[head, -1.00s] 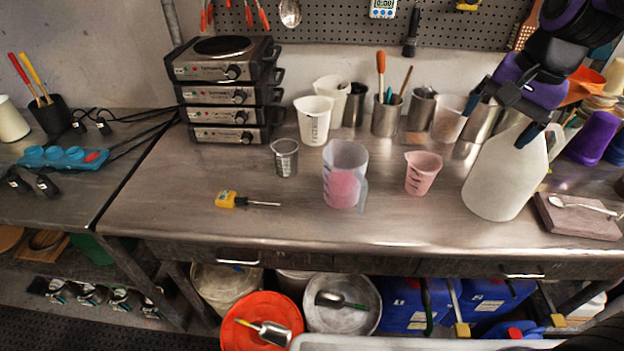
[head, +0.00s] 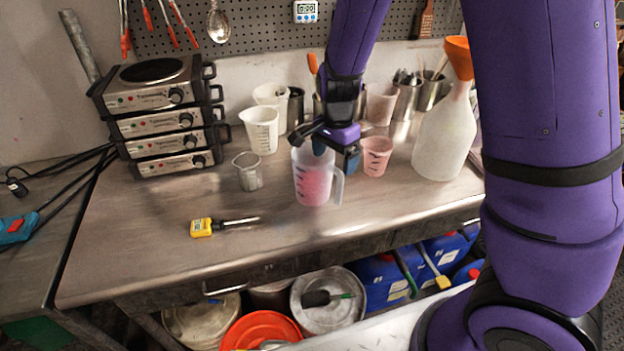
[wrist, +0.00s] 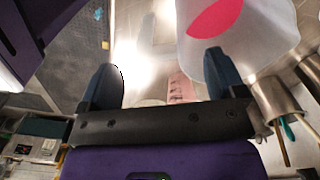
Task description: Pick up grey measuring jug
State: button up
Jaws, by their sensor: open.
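A small grey see-through measuring jug (head: 249,174) stands upright on the steel bench, left of a larger clear jug (head: 299,172) with pink contents and a handle on its right. My gripper (head: 336,154) is open and empty. It hangs at the larger jug's rim, with one finger overlapping the rim in the head view; I cannot tell if they touch. In the wrist view, my gripper (wrist: 162,62) has its fingers spread, and the larger jug (wrist: 262,45) is beside the right finger. I cannot make out the grey jug there.
A pink beaker (head: 376,156) stands just right of my gripper. A white jug (head: 262,131), metal canisters and a white bottle (head: 443,140) with an orange funnel stand behind and to the right. A yellow-handled tool (head: 202,228) lies in front. Stacked hotplates (head: 160,125) stand at left.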

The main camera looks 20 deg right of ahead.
aim_at(335, 172)
jog(key=shift+d+f, duration=0.15)
jog(key=shift+f, duration=1.65)
jog(key=shift+d+f, duration=0.1)
jog(key=shift+f, duration=1.65)
jog(key=c, duration=1.4)
jog(key=shift+c, duration=0.2)
jog(key=shift+r, duration=0.2)
